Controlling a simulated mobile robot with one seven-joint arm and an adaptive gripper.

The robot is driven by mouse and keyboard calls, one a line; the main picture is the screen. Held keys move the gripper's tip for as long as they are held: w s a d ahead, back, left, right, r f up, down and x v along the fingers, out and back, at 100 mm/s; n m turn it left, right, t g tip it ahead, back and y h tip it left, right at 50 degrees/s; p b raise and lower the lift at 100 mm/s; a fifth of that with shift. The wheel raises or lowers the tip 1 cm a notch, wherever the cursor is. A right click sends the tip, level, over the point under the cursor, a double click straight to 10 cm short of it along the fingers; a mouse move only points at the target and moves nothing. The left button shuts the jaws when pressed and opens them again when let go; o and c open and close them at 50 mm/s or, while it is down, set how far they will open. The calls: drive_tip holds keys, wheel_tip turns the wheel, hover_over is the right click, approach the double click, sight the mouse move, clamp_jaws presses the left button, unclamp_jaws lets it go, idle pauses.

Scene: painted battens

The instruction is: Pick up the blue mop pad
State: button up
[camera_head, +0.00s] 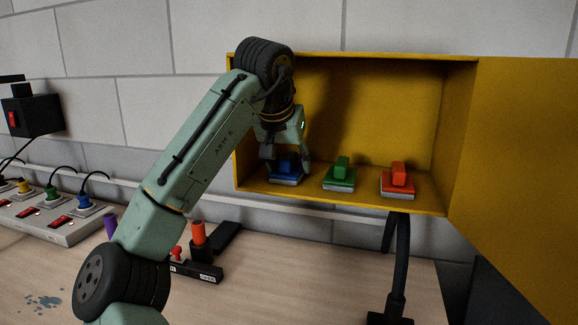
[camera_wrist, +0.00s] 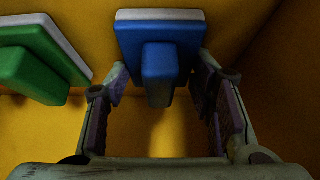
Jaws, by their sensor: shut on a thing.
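The blue mop pad (camera_head: 285,180) sits on the floor of the yellow cabinet (camera_head: 330,203), at its left end. It is a flat blue pad with a pale edge and a raised blue block, which also shows in the wrist view (camera_wrist: 160,75). My gripper (camera_head: 285,163) is over the pad with its fingers (camera_wrist: 160,88) on either side of the raised block, shut on it. The fingers hide part of the block in the head view. The pad appears to rest on the cabinet floor.
A green pad (camera_head: 339,177) and a red pad (camera_head: 397,184) stand to the right inside the cabinet. The cabinet's side walls and open door (camera_head: 515,150) bound the space. Below are a desk (camera_head: 270,280), a switch panel (camera_head: 50,222) and a black stand (camera_head: 398,280).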

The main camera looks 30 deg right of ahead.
drive_tip(key=shift+r+b, duration=0.1)
drive_tip(key=shift+b, duration=0.25)
drive_tip(key=shift+s+a+b, duration=0.25)
drive_tip(key=shift+b, duration=0.05)
drive_tip(key=s+a+b, duration=0.5)
drive_tip(key=s+a, duration=0.6)
drive_tip(key=a, duration=0.2)
drive_tip(key=shift+s+r, duration=0.2)
drive_tip(key=shift+s, duration=0.05)
drive_tip(key=o, duration=0.6)
drive_tip(key=shift+w, duration=0.1)
drive_tip(key=c, duration=0.5)
